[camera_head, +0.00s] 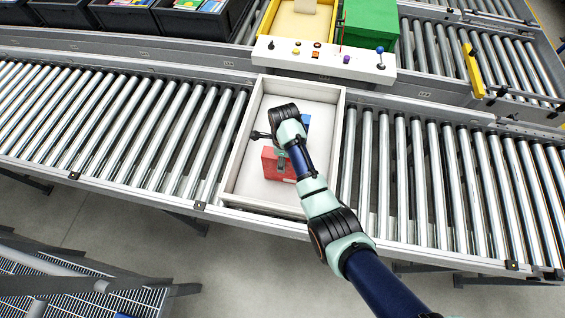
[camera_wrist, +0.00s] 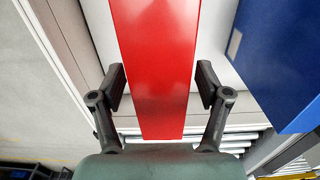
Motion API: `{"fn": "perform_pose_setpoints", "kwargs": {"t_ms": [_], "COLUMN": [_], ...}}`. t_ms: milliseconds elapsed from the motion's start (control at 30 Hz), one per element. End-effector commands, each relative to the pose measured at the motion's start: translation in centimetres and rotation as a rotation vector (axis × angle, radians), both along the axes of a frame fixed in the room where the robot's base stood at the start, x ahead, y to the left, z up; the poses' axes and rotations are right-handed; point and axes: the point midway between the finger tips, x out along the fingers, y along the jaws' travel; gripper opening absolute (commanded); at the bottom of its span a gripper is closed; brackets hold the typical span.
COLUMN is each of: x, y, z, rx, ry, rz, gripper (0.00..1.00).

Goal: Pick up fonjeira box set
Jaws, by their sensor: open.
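A red box (camera_head: 270,162) stands in a white tray (camera_head: 236,172) on the roller conveyor, partly hidden by my arm. A blue box (camera_head: 307,120) is behind it in the same tray, mostly covered by my arm. I cannot read a name on either, so I cannot tell which is the fonjeira box set. My gripper (camera_wrist: 160,85) is open in the wrist view, with one finger on each side of the red box (camera_wrist: 156,60) and a gap at each side. The blue box (camera_wrist: 285,60) is to the right, outside the fingers.
Behind the tray is a white control panel (camera_head: 325,62) with buttons and small levers. A green bin (camera_head: 370,32), a yellow bin (camera_head: 300,22) and black crates (camera_head: 190,20) stand at the back. Rollers on both sides are bare.

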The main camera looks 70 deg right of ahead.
Motion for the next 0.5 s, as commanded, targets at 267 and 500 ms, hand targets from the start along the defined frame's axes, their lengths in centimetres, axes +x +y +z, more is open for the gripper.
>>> {"fn": "perform_pose_setpoints", "kwargs": {"t_ms": [267,500], "x": [0.01,0.01], "y": [0.00,0.00], "z": [0.05,0.06], "rx": [0.000,0.000], "ry": [0.000,0.000], "rz": [0.000,0.000], "gripper": [0.39,0.00]}}
